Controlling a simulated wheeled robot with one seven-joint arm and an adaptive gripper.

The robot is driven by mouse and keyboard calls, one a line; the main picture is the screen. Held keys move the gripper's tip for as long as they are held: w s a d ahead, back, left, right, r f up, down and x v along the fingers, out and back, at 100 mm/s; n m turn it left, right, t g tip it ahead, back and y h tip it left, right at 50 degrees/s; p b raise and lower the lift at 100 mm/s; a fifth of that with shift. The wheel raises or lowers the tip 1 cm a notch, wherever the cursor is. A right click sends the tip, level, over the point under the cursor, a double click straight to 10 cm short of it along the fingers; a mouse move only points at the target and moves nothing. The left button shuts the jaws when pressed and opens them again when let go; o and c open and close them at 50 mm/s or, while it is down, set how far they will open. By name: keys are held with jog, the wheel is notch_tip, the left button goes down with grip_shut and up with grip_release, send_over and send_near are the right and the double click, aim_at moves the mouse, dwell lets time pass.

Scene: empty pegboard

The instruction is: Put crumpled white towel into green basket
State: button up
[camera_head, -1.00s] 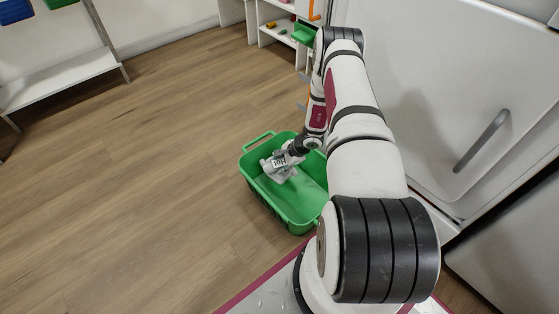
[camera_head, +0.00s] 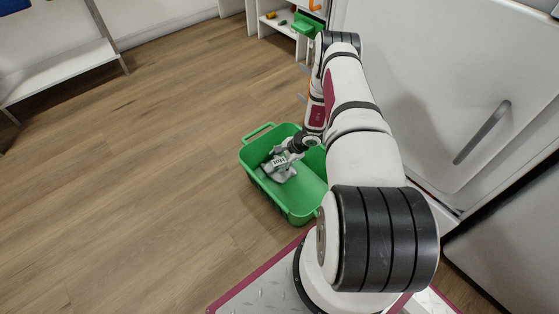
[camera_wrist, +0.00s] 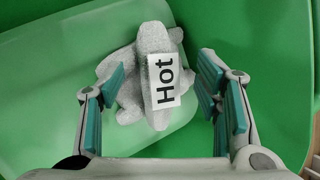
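The crumpled white towel (camera_head: 280,173), greyish with a white "Hot" label, lies inside the green basket (camera_head: 262,208) towards its left side. In the wrist view the towel (camera_wrist: 130,95) rests on the basket's green floor (camera_wrist: 50,60). My gripper (camera_head: 287,150) points down into the basket, just over the towel. In the wrist view my gripper (camera_wrist: 164,78) has its fingers spread wide on either side of the towel. There is a gap between the towel and the fingers, most clearly on the right.
A white cabinet door with a grey handle (camera_head: 482,132) stands close on the right of my arm. White shelves (camera_head: 272,22) with small items are at the back. A white rack (camera_head: 60,72) stands at the left. The wooden floor left of the basket is clear.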

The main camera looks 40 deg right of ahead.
jog(key=v, duration=1.2)
dwell(0.4)
